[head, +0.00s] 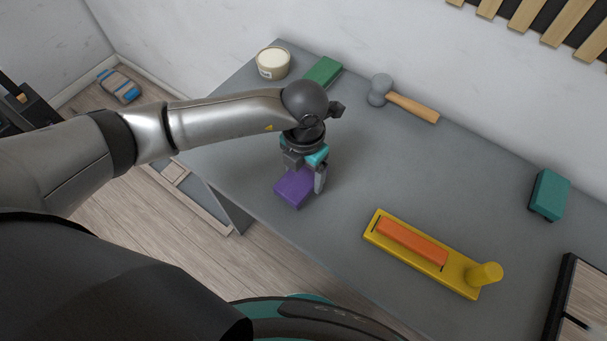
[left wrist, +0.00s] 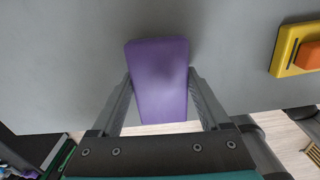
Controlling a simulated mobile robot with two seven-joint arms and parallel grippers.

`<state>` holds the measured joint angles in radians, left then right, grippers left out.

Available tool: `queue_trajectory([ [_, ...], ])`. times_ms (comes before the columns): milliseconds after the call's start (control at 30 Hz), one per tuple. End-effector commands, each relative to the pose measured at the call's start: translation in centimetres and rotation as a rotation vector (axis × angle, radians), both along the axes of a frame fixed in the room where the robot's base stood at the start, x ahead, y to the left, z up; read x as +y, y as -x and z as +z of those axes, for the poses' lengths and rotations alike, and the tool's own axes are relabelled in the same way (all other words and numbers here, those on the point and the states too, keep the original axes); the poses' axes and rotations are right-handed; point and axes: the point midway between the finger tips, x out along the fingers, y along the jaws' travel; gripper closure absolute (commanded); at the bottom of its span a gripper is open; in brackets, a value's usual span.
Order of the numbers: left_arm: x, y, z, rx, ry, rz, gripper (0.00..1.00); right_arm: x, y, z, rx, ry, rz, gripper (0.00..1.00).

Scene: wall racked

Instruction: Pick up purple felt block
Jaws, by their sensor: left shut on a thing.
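The purple felt block (head: 293,190) is at the near left edge of the grey table in the head view. My left gripper (head: 305,181) comes down on it from above, with its fingers on either side of the block. In the left wrist view the purple felt block (left wrist: 160,75) lies between the two fingers of my left gripper (left wrist: 160,92), which is shut on it. Whether the block rests on the table or is slightly raised is hard to tell. My right gripper is not in view.
On the grey table (head: 340,210) are a yellow holder (head: 460,277) with an orange block (head: 411,241), a mallet (head: 405,102), a green block (head: 323,71), a tub (head: 272,63) and a teal block (head: 549,193). The table middle is clear.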

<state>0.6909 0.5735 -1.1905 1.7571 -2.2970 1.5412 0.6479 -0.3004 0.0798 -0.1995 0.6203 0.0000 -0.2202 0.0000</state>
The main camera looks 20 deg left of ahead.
Motion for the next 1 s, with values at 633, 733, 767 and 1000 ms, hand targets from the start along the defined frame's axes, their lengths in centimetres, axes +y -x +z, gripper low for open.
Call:
queue_trajectory([
  [633,0.0,-0.1,16.0,-0.004,0.0,-0.001,0.83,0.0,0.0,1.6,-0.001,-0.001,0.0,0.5],
  [733,0.0,-0.1,17.4,-0.004,0.001,-0.001,0.83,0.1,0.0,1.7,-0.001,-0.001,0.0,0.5],
  [767,0.0,-0.1,17.7,-0.003,0.0,0.0,0.83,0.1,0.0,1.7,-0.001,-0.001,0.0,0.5],
  [1000,0.0,0.0,18.6,0.0,-0.001,0.0,0.83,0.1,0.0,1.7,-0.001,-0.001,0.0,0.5],
])
